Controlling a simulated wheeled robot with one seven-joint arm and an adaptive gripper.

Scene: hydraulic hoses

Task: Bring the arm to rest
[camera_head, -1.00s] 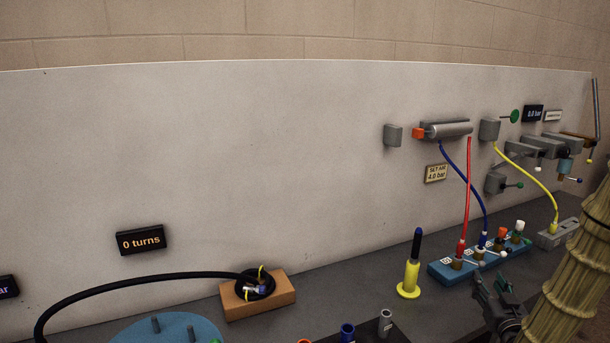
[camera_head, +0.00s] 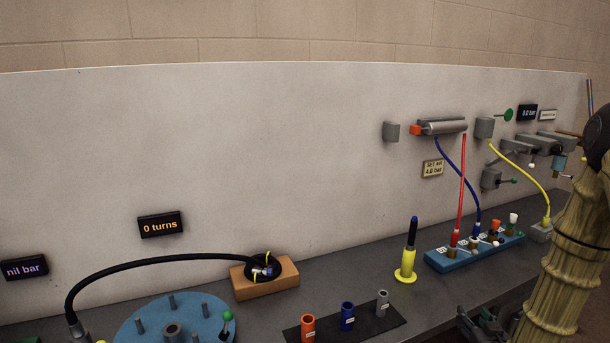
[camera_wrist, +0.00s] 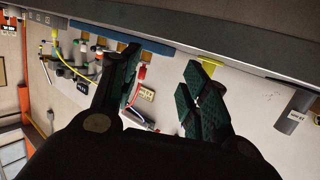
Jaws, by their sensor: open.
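My gripper (camera_head: 474,324) is at the bottom right of the head view, partly cut off by the lower edge, in front of the bench. My tan-sleeved arm rises at the right edge. In the wrist view the two dark green-padded fingers of my gripper (camera_wrist: 163,88) stand apart with nothing between them. The wrist picture is upside down, with the bench edge across its top. The blue manifold block (camera_head: 462,257) with red and blue hoses plugged in lies beyond my gripper, apart from it.
A yellow stand (camera_head: 406,263) with a dark-blue top stands left of the block. A dark mat (camera_head: 365,326) holds orange, blue and grey cups. A blue round plate (camera_head: 150,325) and an orange-brown block (camera_head: 253,285) with a black hose are at left. A display reads "0 turns" (camera_head: 160,224).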

